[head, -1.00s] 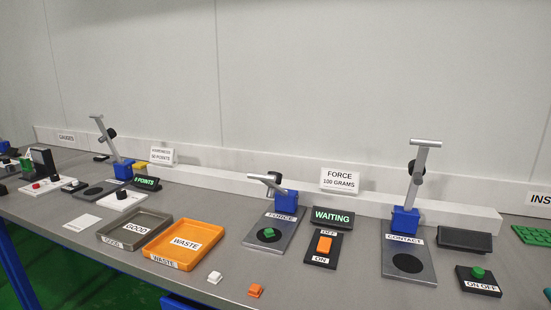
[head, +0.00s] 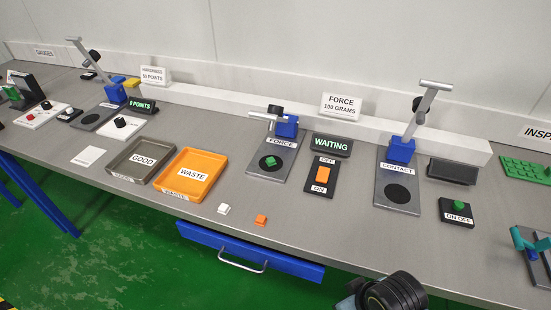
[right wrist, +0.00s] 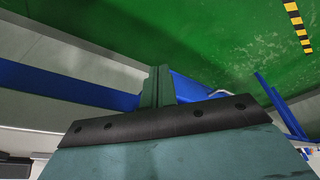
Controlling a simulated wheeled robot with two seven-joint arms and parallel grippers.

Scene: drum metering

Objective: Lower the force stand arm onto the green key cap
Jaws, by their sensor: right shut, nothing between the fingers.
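The force stand has a grey base plate (head: 263,177) labelled FORCE and a blue block (head: 287,127) at its back. Its grey arm (head: 266,117) leans forward from the block, lower than the neighbouring stand's raised arm, and appears above and clear of the cap. The green key cap (head: 271,162) sits uncovered on the plate's dark round pad. My right gripper (right wrist: 160,85) is shut and empty in the right wrist view, over the green floor and the bench edge, away from the stand. Part of my right arm shows at the head view's bottom edge. My left gripper is out of view.
A display (head: 332,145) reads WAITING, above an orange OFF/ON switch (head: 323,175). The contact stand (head: 398,193) is to the right. An orange waste tray (head: 218,162) and grey good tray (head: 121,160) lie left. White (head: 223,209) and orange (head: 261,220) caps lie near the front edge.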

